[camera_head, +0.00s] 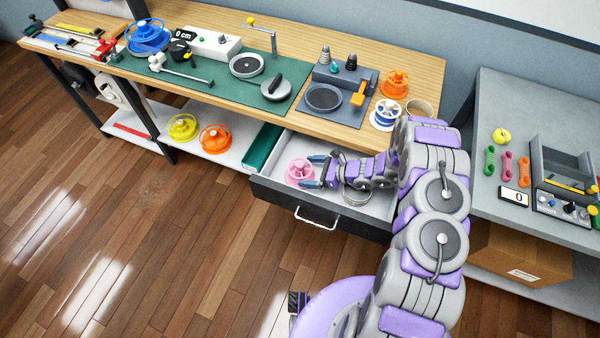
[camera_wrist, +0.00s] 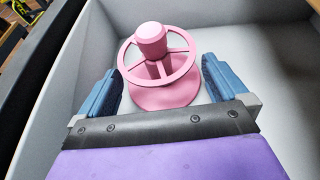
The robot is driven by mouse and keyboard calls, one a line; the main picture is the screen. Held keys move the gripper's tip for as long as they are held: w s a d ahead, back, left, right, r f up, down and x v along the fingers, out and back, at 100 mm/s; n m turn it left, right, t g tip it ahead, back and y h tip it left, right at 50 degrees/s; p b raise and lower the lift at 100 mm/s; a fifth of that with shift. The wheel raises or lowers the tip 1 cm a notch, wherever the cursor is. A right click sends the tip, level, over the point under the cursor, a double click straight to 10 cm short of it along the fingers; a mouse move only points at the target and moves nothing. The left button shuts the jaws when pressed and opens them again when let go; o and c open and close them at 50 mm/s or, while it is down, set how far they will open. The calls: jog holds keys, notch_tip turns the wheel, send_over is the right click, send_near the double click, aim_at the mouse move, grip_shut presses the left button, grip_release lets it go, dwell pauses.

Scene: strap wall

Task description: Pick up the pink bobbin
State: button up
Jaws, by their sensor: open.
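The pink bobbin (camera_head: 300,171) stands upright in the open drawer (camera_head: 377,207) under the workbench. It has a spoked top rim, a central knob and a wide base. In the wrist view the bobbin (camera_wrist: 160,65) is ahead of my gripper, roughly centred between the fingers. My gripper (camera_head: 317,171) is inside the drawer, to the right of the bobbin. Its two blue fingers, in the wrist view the gripper (camera_wrist: 160,85), are apart, one on each side of the bobbin's lower part. No finger clearly touches it.
The drawer's grey walls (camera_wrist: 270,45) surround the gripper. A round metallic object (camera_head: 357,196) lies partly under my arm in the drawer. A green box (camera_head: 262,148) stands left of the drawer. Yellow (camera_head: 182,127) and orange (camera_head: 215,138) bobbins sit on the lower shelf. The bench top (camera_head: 375,135) overhangs behind.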

aim_at(300, 171)
jog(key=shift+b+x, duration=0.5)
jog(key=shift+x, duration=1.65)
jog(key=c, duration=0.7)
